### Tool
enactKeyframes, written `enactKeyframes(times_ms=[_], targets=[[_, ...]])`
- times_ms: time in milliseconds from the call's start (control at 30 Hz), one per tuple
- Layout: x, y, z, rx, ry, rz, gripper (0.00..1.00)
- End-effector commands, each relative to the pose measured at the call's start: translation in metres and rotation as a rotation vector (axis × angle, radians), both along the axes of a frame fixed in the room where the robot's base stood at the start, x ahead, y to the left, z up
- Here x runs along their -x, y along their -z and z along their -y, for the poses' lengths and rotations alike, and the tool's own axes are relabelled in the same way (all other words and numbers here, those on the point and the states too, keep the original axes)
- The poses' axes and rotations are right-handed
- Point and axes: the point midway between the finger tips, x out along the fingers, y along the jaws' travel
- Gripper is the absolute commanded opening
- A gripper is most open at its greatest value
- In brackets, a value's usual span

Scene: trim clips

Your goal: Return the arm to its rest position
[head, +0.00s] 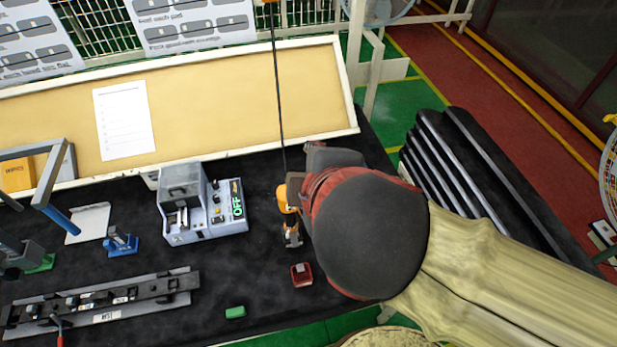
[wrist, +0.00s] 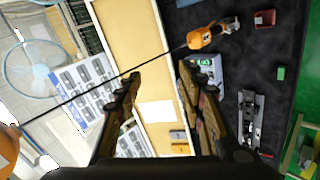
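My arm reaches in from the lower right of the head view, its rounded dark and red wrist above the right part of the black bench (head: 255,275). The fingers are mostly hidden there behind the wrist. In the wrist view my gripper (wrist: 160,80) is open, its two dark fingers well apart with nothing between them but the distant board and bench. It is not touching anything that I can see.
An orange tool (head: 287,198) hangs on a cord close left of my wrist. A grey device (head: 200,222) reading OFF, a red box (head: 302,274), a green block (head: 235,312) and a trim strip (head: 100,300) are on the bench. Black panels (head: 455,165) stand right.

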Motion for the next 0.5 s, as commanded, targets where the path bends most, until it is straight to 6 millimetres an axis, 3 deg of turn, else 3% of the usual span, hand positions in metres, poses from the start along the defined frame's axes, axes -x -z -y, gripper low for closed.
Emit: enactKeyframes(times_ms=[200,500], targets=[[0.0028,0.0122,0.0053,-0.041,0.046,-0.040,0.39],[0.0031,0.0127,0.0056,-0.045,0.049,-0.042,0.39]])
